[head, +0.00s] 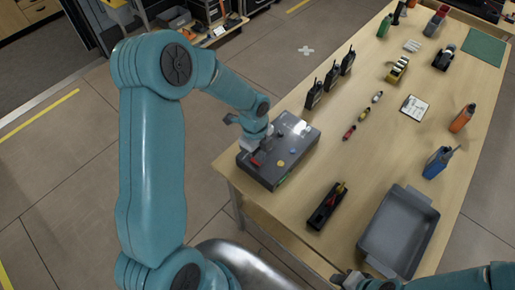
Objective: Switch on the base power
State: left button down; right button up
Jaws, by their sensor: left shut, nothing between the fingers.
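The base (302,133) is a grey box near the left edge of the table. Its top carries a red switch-like part (257,160), a yellow button (280,164) and a pale blue button (293,151). A green strip (283,181) shows on its near side. My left gripper (253,150) is shut and empty, at the left part of the box's top beside the red part. I cannot tell whether it touches it. My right gripper (350,280) is low at the bottom edge, by the near end of the table; its fingers are unclear.
Several black radios (331,78) stand behind the box. A black holder (326,206) and a grey tray (399,230) lie to the right. Small coloured cylinders (363,113), a notepad (414,107) and bottles (462,118) are farther right. The table (380,150) is clear between them.

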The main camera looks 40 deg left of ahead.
pick_arm(q)
jog(key=shift+d+f, duration=0.1)
jog(key=shift+f, duration=0.4)
jog(key=shift+w+f, duration=0.15)
jog(key=shift+f, duration=0.1)
pick_arm(e)
jog(key=shift+w+a+f, duration=0.1)
jog(key=shift+w+f, duration=0.05)
jog(key=shift+f, duration=0.35)
pick_arm(q)
jog(key=shift+r, duration=0.15)
